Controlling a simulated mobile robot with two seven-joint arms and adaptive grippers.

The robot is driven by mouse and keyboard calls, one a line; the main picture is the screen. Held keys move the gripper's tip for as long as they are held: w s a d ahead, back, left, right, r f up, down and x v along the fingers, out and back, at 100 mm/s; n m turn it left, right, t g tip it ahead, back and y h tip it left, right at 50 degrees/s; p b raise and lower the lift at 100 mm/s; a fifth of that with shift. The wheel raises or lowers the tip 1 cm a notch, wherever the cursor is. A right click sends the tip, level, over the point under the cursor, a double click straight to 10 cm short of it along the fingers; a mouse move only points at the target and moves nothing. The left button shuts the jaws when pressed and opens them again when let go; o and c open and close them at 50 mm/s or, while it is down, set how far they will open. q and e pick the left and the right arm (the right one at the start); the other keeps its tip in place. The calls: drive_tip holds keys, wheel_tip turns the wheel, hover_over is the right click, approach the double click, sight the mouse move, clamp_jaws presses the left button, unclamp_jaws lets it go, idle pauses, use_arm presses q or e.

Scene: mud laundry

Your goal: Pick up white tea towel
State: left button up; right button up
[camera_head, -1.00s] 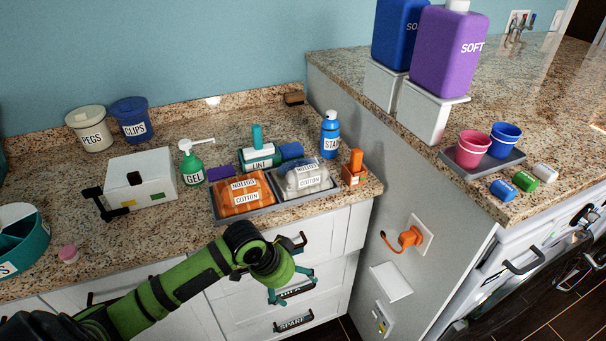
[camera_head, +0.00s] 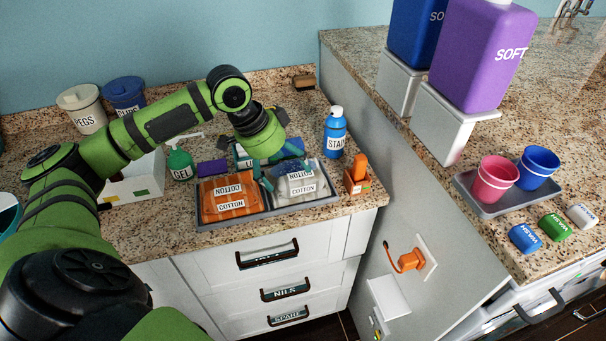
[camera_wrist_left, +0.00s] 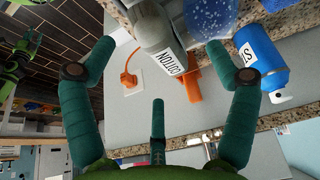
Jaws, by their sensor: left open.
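The white tea towel (camera_head: 301,184), a folded pack with a COTTON label, lies in the right part of a grey tray (camera_head: 268,209) on the counter. An orange towel (camera_head: 228,198) with the same kind of label lies to its left. My left gripper (camera_head: 286,172) is open at the white towel, its teal fingers pointing down and hiding part of its far side. In the left wrist view the white towel (camera_wrist_left: 152,28) shows at the top, between the spread fingers. I cannot tell whether a finger touches it.
A blue STAIN bottle (camera_head: 335,132) and an orange bottle (camera_head: 357,174) stand right of the tray. A green GEL bottle (camera_head: 180,164) and a purple block (camera_head: 213,168) are at its left. A lint roller lies behind, partly hidden. Past the counter's right end is a higher counter.

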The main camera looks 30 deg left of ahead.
sight(291, 180)
use_arm(q)
drive_tip(key=f, duration=0.1)
drive_tip(key=d+f+p, duration=0.1)
drive_tip(key=f, duration=0.1)
drive_tip(key=shift+d+f, duration=0.15)
drive_tip(key=shift+d, duration=0.1)
drive_tip(key=shift+w+d+f, duration=0.15)
drive_tip(key=shift+w+f, duration=0.35)
drive_tip(key=shift+f, duration=0.25)
drive_tip(key=shift+s, duration=0.1)
drive_tip(key=shift+c, duration=1.3)
drive_tip(key=c, duration=1)
drive_tip(key=shift+c, duration=0.2)
use_arm(e)
drive_tip(key=shift+g, duration=0.3)
drive_tip(key=shift+s+r, duration=0.25)
drive_tip(key=shift+s, duration=0.4)
drive_tip(key=shift+s+r, duration=0.2)
drive_tip(key=shift+s, duration=0.4)
drive_tip(key=shift+s+r, duration=0.25)
drive_tip(key=shift+s, duration=0.4)
